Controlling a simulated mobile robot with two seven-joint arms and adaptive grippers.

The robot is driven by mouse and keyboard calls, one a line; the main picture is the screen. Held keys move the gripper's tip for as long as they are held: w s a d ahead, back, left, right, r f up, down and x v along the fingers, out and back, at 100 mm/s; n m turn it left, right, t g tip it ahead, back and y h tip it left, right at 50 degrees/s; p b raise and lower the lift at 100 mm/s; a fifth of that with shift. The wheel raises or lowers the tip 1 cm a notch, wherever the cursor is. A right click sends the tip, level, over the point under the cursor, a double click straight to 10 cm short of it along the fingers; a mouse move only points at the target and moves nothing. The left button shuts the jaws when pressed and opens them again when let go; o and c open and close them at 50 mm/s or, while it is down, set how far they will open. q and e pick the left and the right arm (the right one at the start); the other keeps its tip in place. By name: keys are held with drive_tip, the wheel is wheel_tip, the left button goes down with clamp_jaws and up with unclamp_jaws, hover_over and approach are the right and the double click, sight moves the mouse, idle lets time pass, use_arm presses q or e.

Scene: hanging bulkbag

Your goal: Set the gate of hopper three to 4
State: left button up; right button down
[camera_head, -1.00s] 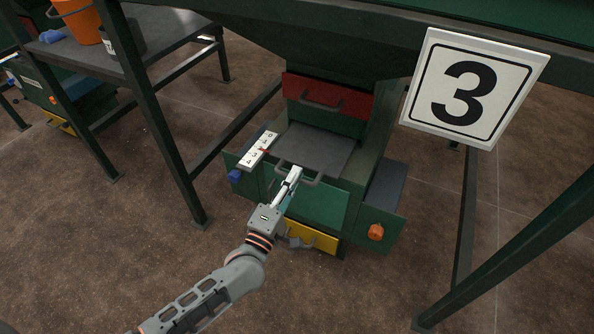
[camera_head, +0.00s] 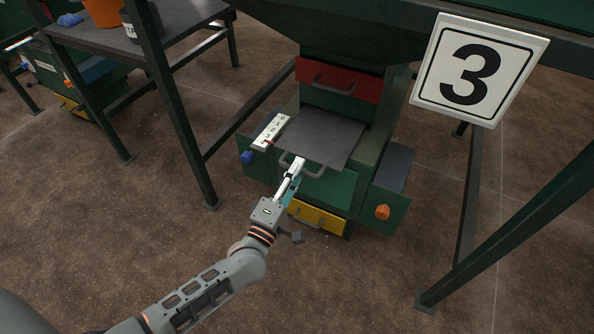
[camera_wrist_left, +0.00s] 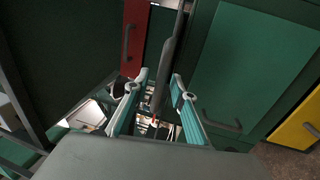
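The gate of hopper three is a flat grey plate (camera_head: 325,133) sliding out under the red-fronted drawer. It has a curved handle (camera_head: 313,174) on its front edge. My left gripper (camera_head: 297,166) is at the left part of this handle. The digit under the pointer is too small to read. My right gripper is not in view.
A sign with a 3 (camera_head: 478,70) hangs at the right. Dark green frame legs (camera_head: 178,120) stand on both sides. Below the plate is a yellow drawer (camera_head: 318,217), with a blue knob (camera_head: 247,157) left and an orange knob (camera_head: 382,212) right. The floor in front is clear.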

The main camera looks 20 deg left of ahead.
use_arm(q)
drive_tip(key=s+f, duration=0.2)
drive_tip(key=s, duration=0.9)
drive_tip(key=shift+s+a+f, duration=0.15)
drive_tip(key=shift+s+a, duration=0.05)
drive_tip(key=shift+s, duration=0.2)
